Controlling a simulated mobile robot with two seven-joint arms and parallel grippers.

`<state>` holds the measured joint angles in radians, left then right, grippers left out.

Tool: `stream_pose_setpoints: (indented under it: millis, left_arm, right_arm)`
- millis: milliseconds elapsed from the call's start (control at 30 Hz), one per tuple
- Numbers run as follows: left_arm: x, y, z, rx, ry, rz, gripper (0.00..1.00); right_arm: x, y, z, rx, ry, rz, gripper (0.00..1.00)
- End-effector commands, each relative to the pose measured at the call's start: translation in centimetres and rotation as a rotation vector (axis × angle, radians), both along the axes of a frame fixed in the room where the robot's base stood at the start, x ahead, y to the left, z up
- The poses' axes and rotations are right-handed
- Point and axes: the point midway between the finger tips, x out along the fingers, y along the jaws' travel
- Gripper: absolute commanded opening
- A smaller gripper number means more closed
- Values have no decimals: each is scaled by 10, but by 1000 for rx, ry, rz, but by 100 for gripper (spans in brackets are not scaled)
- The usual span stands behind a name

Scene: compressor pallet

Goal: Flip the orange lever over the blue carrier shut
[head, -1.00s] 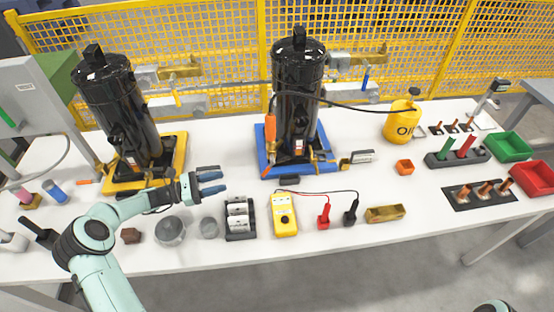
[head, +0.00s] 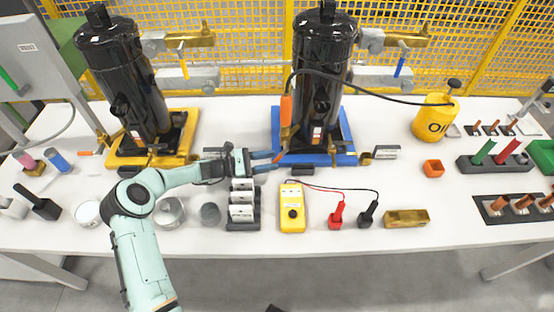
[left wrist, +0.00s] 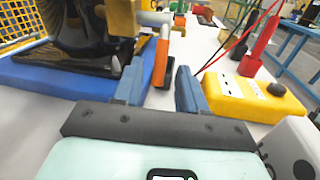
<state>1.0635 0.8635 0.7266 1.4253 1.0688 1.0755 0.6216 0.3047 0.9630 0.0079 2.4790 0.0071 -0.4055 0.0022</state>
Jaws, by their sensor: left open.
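The blue carrier (head: 345,125) lies on the table under the right black compressor (head: 322,70). In the left wrist view the lever (left wrist: 161,60) appears ahead, between the lines of my fingers, beside the blue carrier (left wrist: 60,88). My left gripper (head: 274,160) is open and empty, its fingers pointing right, just in front of the carrier's front left corner. Its two blue fingers (left wrist: 160,78) show apart in the wrist view. I cannot tell whether they touch the lever.
A yellow meter (head: 291,215) with red and black probes stands close in front of the gripper. A black block (head: 302,169) lies before the carrier. A yellow carrier (head: 125,157) holds another compressor at left.

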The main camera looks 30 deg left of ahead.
Motion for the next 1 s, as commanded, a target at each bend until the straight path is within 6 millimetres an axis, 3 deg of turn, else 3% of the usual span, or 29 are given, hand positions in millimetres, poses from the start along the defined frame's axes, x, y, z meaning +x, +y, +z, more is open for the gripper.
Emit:
stream_pose_setpoints:
  millis: [200, 567, 700, 1000]
  left_arm:
    - [17, -19, 0, -1, 1, 0, 41]
    - [20, -23, 0, -1, 1, 1, 41]
    - [20, -23, 0, 0, 1, 1, 0]
    - [20, -22, 1, 11, 7, 1, 0]
  right_arm:
    - [0, 0, -1, 0, -2, -1, 0]
    - [0, 0, -1, 0, -2, -1, 0]
    - [0, 0, -1, 0, -2, -1, 0]
    - [0, 0, 2, 0, 1, 0, 0]
